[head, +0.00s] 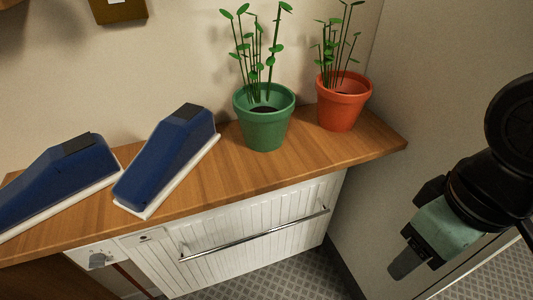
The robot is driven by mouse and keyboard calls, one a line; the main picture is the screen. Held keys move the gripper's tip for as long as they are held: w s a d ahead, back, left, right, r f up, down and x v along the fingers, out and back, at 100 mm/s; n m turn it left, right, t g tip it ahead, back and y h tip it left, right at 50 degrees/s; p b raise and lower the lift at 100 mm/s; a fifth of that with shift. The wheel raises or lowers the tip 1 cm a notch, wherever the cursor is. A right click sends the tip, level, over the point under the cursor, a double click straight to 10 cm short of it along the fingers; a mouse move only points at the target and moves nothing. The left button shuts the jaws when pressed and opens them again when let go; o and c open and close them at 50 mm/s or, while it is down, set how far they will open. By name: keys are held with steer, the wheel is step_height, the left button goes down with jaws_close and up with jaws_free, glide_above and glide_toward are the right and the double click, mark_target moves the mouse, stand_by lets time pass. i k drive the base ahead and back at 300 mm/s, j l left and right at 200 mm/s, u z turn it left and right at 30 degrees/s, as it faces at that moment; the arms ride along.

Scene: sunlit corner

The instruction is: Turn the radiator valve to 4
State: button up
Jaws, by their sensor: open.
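A small grey-white radiator valve (98,259) appears at the lower left, under the front edge of the wooden shelf, beside the left end of the white ribbed radiator (235,238). Its markings are too small to read, so its setting cannot be told. My gripper (408,264) hangs at the right, pointing down and left, well apart from the valve and to the right of the radiator. It is open, and I see nothing held in it.
A wooden shelf (205,181) above the radiator carries two blue objects (165,150), a green potted plant (264,122) and a red one (341,104). A metal rail (255,236) crosses the radiator front. Patterned floor (290,279) shows below; a wall stands at right.

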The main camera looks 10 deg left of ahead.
mark_target(98, 261)
steer(key=j+u, duration=0.1)
steer(key=u, duration=2.05)
steer(key=i+l+u, duration=0.1)
steer(key=l+u, duration=0.15)
steer(key=l, duration=0.25)
steer(key=i+l+u, duration=0.1)
steer(key=l+u, duration=0.15)
steer(key=l, duration=0.25)
